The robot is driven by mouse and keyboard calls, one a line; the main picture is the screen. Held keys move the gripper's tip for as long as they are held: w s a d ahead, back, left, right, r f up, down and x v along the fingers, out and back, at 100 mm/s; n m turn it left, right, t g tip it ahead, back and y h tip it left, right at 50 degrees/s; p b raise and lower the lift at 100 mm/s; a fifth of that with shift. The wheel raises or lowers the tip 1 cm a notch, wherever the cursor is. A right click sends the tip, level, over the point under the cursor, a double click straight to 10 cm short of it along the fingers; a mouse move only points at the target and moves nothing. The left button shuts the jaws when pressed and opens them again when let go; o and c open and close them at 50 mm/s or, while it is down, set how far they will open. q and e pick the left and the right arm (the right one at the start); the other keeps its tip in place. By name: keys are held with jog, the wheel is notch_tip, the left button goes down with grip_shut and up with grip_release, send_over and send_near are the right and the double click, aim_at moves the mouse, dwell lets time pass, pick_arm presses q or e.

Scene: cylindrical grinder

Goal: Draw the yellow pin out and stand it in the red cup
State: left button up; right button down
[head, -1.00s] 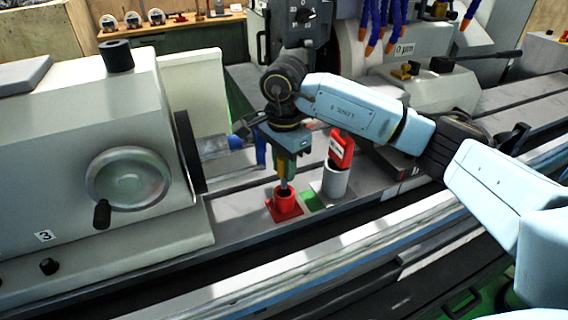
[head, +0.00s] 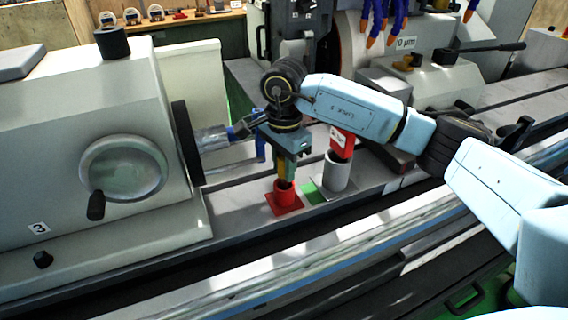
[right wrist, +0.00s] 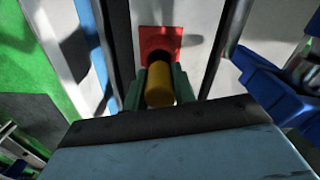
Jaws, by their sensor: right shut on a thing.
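My right gripper (head: 285,178) points straight down over the red cup (head: 286,196) and is shut on the yellow pin (right wrist: 159,85). In the right wrist view the pin sits between the two green fingers, its end toward the dark mouth of the red cup (right wrist: 161,38). In the head view the pin is upright and its lower end reaches the cup's mouth. How deep it sits inside is hidden by the cup wall and the fingers. The cup stands on a square red base on the machine bed. My left gripper is not in view.
A grey cylinder (head: 336,174) holding a red labelled piece (head: 343,144) stands just right of the cup. The grey headstock with a handwheel (head: 123,168) is at left. A blue part (head: 240,130) is by the chuck. The bed's front rails run clear.

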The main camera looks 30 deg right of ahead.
jog(key=shift+f+b, duration=1.1)
jog(key=shift+f, duration=0.2)
jog(key=c, duration=1.1)
grip_release()
jog(key=shift+o, duration=0.2)
